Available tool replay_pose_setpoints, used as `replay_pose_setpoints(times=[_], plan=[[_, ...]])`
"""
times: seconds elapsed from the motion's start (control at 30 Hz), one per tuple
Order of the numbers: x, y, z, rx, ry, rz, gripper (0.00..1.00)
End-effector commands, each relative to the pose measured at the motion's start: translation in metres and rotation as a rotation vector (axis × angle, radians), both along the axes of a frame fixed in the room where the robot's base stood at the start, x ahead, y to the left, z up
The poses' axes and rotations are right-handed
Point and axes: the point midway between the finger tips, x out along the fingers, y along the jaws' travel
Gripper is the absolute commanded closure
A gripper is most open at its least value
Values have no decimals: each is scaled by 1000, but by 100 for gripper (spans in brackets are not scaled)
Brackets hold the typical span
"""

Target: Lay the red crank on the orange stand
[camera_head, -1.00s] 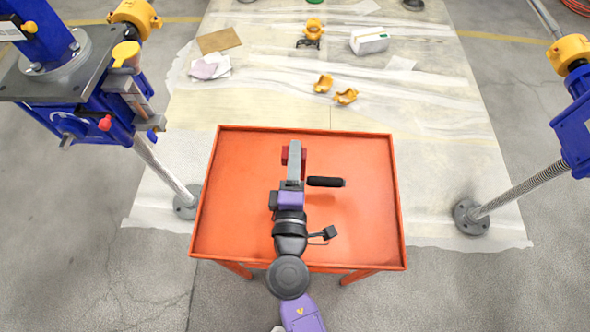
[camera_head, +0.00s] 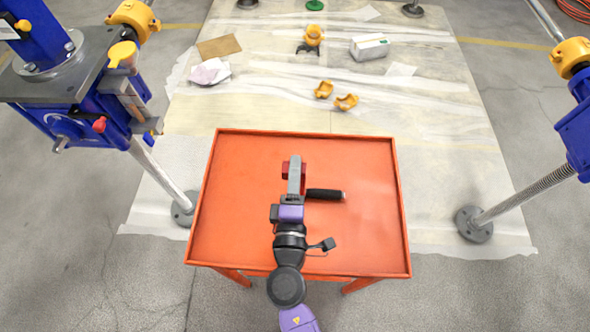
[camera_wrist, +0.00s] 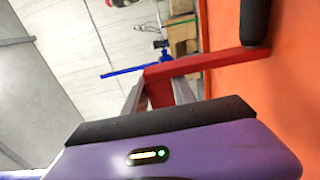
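The orange stand (camera_head: 235,220) is a low tray-topped table in the middle of the head view. The red crank has a red arm (camera_wrist: 205,62) and a black handle (camera_head: 326,194) that points right in the head view. My gripper (camera_head: 293,172) is over the stand, its fingers on either side of the crank's red end. In the wrist view the fingers (camera_wrist: 158,92) are closed around the red bar, and the black handle lies close to the orange surface. I cannot tell for sure whether the crank touches the tray.
Blue screw jacks (camera_head: 70,90) stand at the left and at the right (camera_head: 575,130), their feet beside the stand. Yellow pieces (camera_head: 346,102), a white box (camera_head: 369,47) and cloths lie on the floor sheet beyond. The rest of the tray top is bare.

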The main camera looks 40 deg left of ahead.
Motion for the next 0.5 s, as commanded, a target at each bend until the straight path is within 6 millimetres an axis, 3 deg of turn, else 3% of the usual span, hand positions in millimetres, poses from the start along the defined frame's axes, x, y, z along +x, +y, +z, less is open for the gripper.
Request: replay_pose_setpoints(times=[0.1,0.5], plan=[[0,0,0,-1,1,0,48],[0,0,5,0,0,1,48]])
